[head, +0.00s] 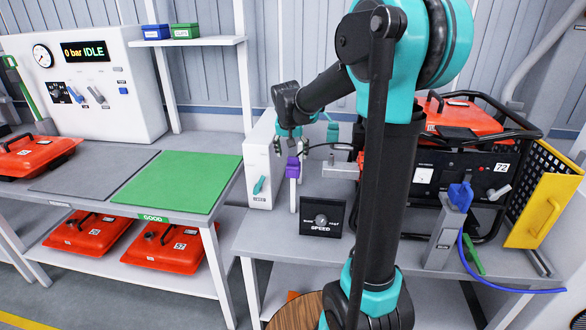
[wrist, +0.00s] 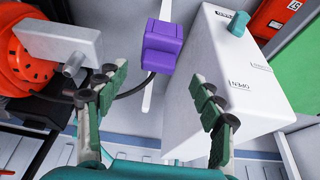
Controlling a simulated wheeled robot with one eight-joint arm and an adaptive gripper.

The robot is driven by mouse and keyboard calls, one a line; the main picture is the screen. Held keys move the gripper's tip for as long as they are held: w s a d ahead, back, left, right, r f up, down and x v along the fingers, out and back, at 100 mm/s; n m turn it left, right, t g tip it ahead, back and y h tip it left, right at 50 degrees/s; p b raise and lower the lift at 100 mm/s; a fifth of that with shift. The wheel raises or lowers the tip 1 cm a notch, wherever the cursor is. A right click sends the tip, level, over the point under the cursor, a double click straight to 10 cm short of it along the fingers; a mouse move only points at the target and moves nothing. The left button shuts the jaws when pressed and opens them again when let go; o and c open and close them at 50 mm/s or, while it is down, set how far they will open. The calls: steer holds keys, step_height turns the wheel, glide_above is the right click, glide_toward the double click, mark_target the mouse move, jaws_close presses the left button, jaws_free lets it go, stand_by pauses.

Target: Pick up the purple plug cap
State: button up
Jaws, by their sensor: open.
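The purple plug cap (head: 292,167) sits at the top of a thin white upright post beside a white box. In the wrist view the purple cap (wrist: 163,46) shows just beyond my fingertips, in line with the gap between them. My gripper (head: 291,140) is open and empty, pointing down above the cap. In the wrist view its two fingers (wrist: 160,78) are spread to the left and right, apart from the cap. How much height lies between the fingertips and the cap is hard to tell.
The white box (head: 262,160) with a teal lever stands close beside the cap. A dark cable (wrist: 133,91) runs near the left finger. An orange generator (head: 455,130) in a black frame stands to the right. A SPEED dial panel (head: 321,218) stands in front.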

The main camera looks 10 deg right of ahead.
mark_target(294, 164)
steer(key=shift+s+x, duration=0.1)
steer(key=shift+x, duration=1.7)
steer(key=shift+s+x, duration=0.15)
steer(key=shift+x, duration=1.7)
steer(key=shift+d, duration=0.1)
steer(key=shift+c, duration=0.6)
steer(key=c, duration=1.1)
steer(key=shift+c, duration=0.2)
step_height(294, 164, up, 27)
steer(key=shift+r, duration=0.25)
